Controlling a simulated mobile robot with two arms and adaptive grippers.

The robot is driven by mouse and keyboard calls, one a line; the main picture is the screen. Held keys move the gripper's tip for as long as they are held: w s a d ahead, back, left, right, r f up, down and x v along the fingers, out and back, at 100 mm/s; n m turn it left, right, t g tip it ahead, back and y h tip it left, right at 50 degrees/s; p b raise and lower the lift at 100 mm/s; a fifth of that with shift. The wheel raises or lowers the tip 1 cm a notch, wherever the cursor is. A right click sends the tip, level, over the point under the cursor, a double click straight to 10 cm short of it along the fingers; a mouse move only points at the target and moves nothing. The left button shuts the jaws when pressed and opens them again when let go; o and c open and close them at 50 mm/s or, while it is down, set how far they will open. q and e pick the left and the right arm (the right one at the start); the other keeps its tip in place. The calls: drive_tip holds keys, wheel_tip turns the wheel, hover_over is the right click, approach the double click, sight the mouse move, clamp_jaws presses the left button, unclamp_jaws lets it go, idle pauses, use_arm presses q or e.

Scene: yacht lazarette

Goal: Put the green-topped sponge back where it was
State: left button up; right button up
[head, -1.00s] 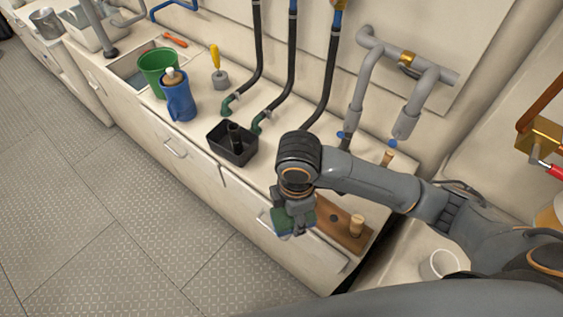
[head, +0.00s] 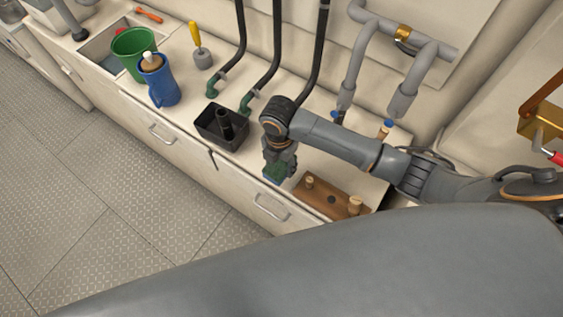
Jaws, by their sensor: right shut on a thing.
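The green-topped sponge (head: 276,172) is in my right gripper (head: 277,164), which is shut on it and points down near the counter's front edge. Its green top and a bluish lower part show below the fingers. The sponge is between the black tray (head: 232,143) and the brown wooden board with pegs (head: 330,197). I cannot tell whether it touches the counter (head: 191,110). My left gripper is not in view.
A blue jug (head: 161,88) and a green bucket (head: 131,43) stand left, by the sink. Hoses and grey pipes (head: 352,62) rise along the back wall. Bare counter lies around the tray.

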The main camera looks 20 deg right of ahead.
sight(281, 166)
drive_tip(key=w+f, duration=0.1)
drive_tip(key=w+d+f, duration=0.1)
drive_tip(key=f, duration=0.1)
drive_tip(key=shift+w+d, duration=0.1)
drive_tip(key=shift+f, duration=1.5)
drive_tip(key=shift+f, duration=0.1)
drive_tip(key=o, duration=1.1)
drive_tip(key=shift+o, duration=0.2)
wheel_tip(281, 166, up, 12)
drive_tip(key=shift+r, duration=0.15)
